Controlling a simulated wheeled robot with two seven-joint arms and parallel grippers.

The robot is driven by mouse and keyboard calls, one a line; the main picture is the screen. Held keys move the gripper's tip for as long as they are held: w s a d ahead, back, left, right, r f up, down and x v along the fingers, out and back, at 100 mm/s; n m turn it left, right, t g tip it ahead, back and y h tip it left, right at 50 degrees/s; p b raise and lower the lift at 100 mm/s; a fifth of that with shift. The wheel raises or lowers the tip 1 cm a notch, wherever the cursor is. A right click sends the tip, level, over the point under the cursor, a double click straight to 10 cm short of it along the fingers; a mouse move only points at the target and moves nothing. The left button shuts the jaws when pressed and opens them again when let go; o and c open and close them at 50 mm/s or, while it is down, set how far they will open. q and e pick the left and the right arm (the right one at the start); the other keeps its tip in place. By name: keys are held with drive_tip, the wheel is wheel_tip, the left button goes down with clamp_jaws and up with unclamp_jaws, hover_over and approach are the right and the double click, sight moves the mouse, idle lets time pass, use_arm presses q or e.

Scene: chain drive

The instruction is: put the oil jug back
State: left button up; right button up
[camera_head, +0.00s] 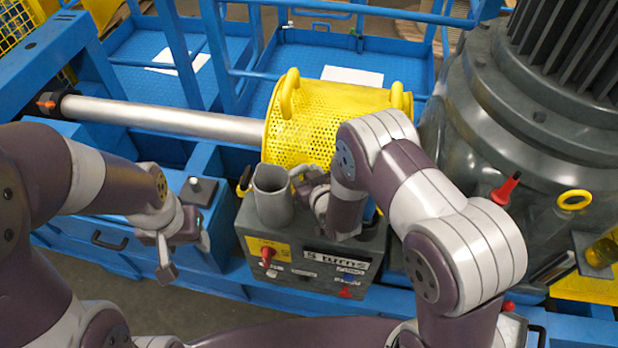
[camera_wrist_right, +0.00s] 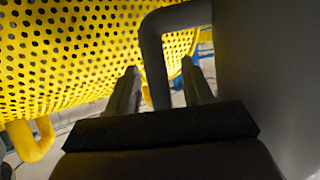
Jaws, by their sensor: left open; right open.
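The oil jug (camera_head: 272,196) is a grey, open-topped vessel. It stands upright at the left of the top of a grey box (camera_head: 251,265). In the right wrist view its smooth body (camera_wrist_right: 268,80) fills the right side, and its bent handle (camera_wrist_right: 153,58) comes down between my fingers. My right gripper (camera_head: 306,181) is open beside the jug, with its fingers (camera_wrist_right: 160,72) on either side of the handle. Whether they touch it I cannot tell. My left gripper (camera_head: 186,254) is open and empty, left of the box.
A yellow perforated guard (camera_head: 300,125) with loop handles stands behind the jug, on a silver shaft (camera_head: 165,118). A large grey motor housing (camera_head: 530,110) is at right. A red lever (camera_head: 507,188) and a yellow ring (camera_head: 575,200) stick out there. Blue trays (camera_head: 140,50) lie behind.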

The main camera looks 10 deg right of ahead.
drive_tip(key=b+v, duration=0.1)
drive_tip(key=v, duration=1.1)
drive_tip(key=shift+r, duration=0.1)
